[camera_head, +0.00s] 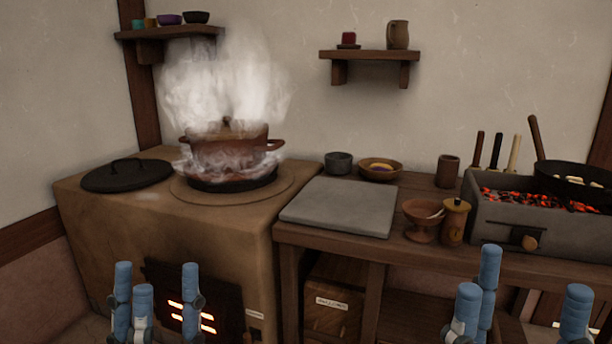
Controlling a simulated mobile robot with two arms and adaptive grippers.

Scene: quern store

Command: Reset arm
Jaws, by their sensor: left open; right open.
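My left gripper (156,305) shows at the bottom left of the head view, its blue fingers pointing up and spread apart. It is open and empty, in front of the clay stove. My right gripper (522,308) shows at the bottom right, also with blue fingers spread apart. It is open and empty, in front of the wooden table and below the charcoal grill. Neither gripper appears to touch anything. The arms behind the fingers are out of view below the picture's lower edge.
A lidded pot (225,155) steams on the clay stove (140,215), beside a black lid (127,176). The table holds a grey slab (340,206), bowls, a footed bowl (424,218), a jar (455,222) and a grill (520,215) with glowing coals. Two wall shelves hang above.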

